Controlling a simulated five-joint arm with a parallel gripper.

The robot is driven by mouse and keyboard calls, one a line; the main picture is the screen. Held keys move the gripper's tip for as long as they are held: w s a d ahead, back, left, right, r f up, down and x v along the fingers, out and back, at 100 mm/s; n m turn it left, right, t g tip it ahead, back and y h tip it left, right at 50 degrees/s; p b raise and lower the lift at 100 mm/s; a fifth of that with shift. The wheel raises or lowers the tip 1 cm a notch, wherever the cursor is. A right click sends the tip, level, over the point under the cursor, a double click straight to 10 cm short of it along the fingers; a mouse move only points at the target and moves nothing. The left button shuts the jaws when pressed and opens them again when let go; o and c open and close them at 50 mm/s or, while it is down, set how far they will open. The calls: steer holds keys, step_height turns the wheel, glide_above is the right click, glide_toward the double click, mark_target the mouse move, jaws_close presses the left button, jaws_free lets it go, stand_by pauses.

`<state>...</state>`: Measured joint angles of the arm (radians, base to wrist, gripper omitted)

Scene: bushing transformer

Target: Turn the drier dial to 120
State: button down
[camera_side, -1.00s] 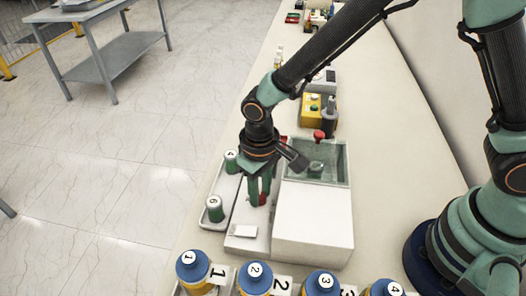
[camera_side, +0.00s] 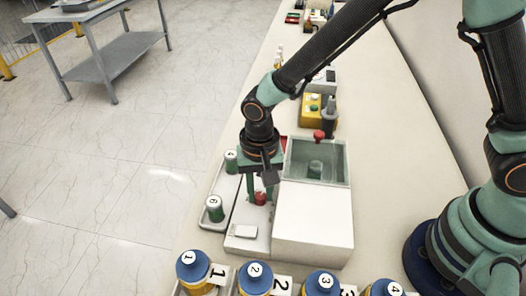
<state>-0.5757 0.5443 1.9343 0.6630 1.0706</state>
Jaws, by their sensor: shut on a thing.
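The drier is a white unit (camera_side: 313,222) with a grey-green open basin at its back and a lower panel on its left side. The red dial (camera_side: 260,198) sits on that low panel. My gripper (camera_side: 260,194) points down over the panel, with one green finger on each side of the red dial, shut on it. Dial markings and its pointer are too small to read, so I cannot tell its setting.
A tray with green numbered cans (camera_side: 214,208) stands close on the left of the panel. Blue-capped numbered bottles (camera_side: 255,278) line the front. A yellow box (camera_side: 312,108) and a red-topped item (camera_side: 319,135) stand behind. The bench's right side is clear.

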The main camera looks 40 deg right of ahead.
stand_by(0.3)
steer(key=c, duration=0.6)
jaws_free()
